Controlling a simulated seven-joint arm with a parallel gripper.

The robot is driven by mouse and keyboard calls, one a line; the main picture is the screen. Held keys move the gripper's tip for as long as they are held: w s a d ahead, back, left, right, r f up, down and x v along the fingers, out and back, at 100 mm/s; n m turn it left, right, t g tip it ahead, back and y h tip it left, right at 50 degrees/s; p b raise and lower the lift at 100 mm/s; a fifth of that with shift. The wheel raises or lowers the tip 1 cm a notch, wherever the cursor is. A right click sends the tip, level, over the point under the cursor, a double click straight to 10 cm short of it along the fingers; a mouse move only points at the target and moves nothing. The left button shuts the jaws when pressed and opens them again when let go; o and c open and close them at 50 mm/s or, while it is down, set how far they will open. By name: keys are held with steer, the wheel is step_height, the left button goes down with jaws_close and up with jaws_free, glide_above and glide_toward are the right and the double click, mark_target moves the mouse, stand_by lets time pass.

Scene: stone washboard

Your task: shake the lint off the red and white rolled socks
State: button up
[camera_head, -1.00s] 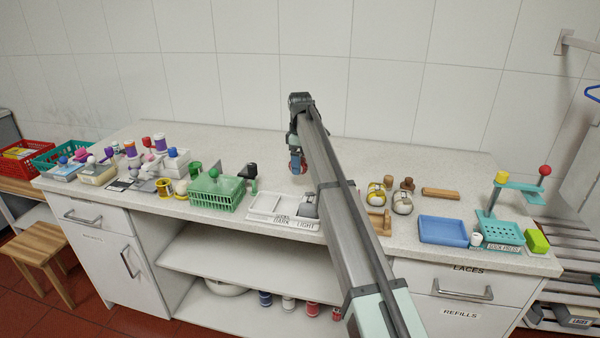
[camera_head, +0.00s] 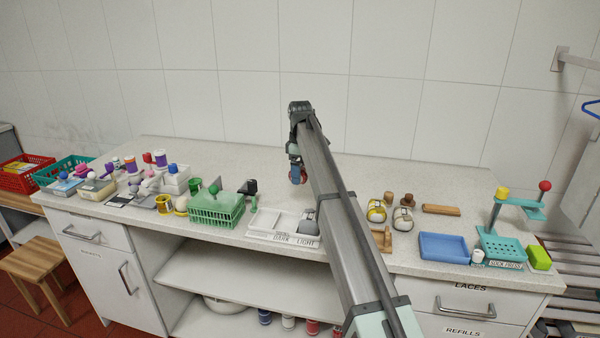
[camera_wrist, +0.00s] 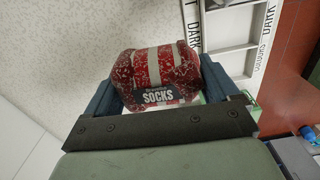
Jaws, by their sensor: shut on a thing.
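The red and white rolled socks (camera_wrist: 154,72) fill the middle of the wrist view, with a dark band that reads "SOCKS". Pale specks of lint cover their red parts. My gripper (camera_wrist: 160,88) is shut on them, with one blue finger on each side. In the head view, my gripper (camera_head: 298,174) hangs at the end of the arm over the back middle of the worktop, and the socks are only a small red patch between the fingers. They look clear of the surface, but the height is hard to tell.
A white sorting tray marked DARK and LIGHT (camera_head: 262,236) lies at the front edge, with a green basket (camera_head: 217,213) to its left. Yellow-and-white rolls (camera_head: 377,212), a blue tray (camera_head: 443,248) and a teal sock press (camera_head: 502,248) stand to the right. The back of the worktop is clear.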

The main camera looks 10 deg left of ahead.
steer(key=shift+r, duration=2.75)
steer(key=shift+r, duration=0.1)
steer(key=shift+r, duration=5.35)
step_height(320, 180, down, 10)
steer(key=shift+f, duration=0.4)
step_height(320, 180, up, 11)
step_height(320, 180, down, 11)
steer(key=shift+f, duration=0.1)
